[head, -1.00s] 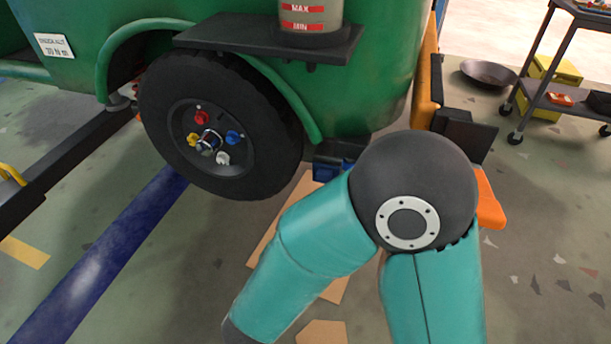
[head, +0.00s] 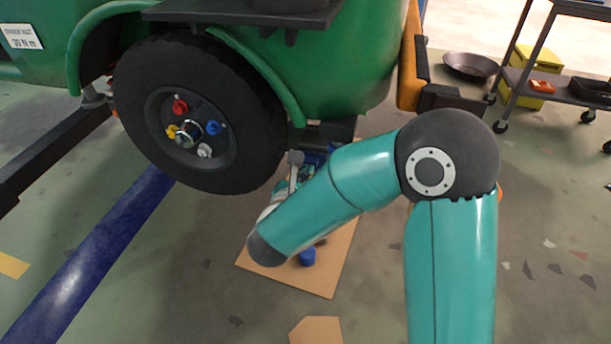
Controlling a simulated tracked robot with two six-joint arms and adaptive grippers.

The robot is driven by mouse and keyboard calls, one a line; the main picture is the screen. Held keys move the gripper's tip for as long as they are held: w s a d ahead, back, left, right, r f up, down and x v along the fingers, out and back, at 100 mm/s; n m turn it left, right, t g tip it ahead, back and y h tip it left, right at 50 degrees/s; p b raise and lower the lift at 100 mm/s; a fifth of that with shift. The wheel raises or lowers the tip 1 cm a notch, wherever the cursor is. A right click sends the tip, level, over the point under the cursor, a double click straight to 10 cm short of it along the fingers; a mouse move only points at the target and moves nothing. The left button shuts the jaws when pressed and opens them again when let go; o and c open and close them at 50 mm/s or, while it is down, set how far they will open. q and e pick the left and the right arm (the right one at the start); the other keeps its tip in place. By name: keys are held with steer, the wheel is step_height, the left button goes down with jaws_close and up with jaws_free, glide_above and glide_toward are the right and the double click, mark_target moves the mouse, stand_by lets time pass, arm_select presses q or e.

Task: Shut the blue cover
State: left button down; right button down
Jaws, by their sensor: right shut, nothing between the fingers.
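A blue part (head: 314,159), which seems to be the cover, shows under the green body just right of the wheel. It is mostly hidden behind my right arm, and I cannot tell how far it stands open. My right gripper (head: 300,172) is small and partly hidden at the end of the bent teal arm, close to the blue part. It is shut and holds nothing. I cannot tell whether it touches the blue part. My left gripper is out of view.
The black wheel (head: 200,115) with coloured nuts stands left of my right gripper. A cardboard sheet (head: 332,268) lies on the floor below, with a small blue object (head: 308,257) over it. A dark pan (head: 470,66) and a cart (head: 560,88) stand at the back right.

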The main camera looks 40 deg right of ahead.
steer(key=shift+w+d+r, duration=0.4)
steer(key=shift+d+r, duration=0.1)
steer(key=f+p+v, duration=0.1)
steer(key=p+v, duration=0.2)
steer(key=v, duration=1.1)
steer(key=shift+a, duration=0.3)
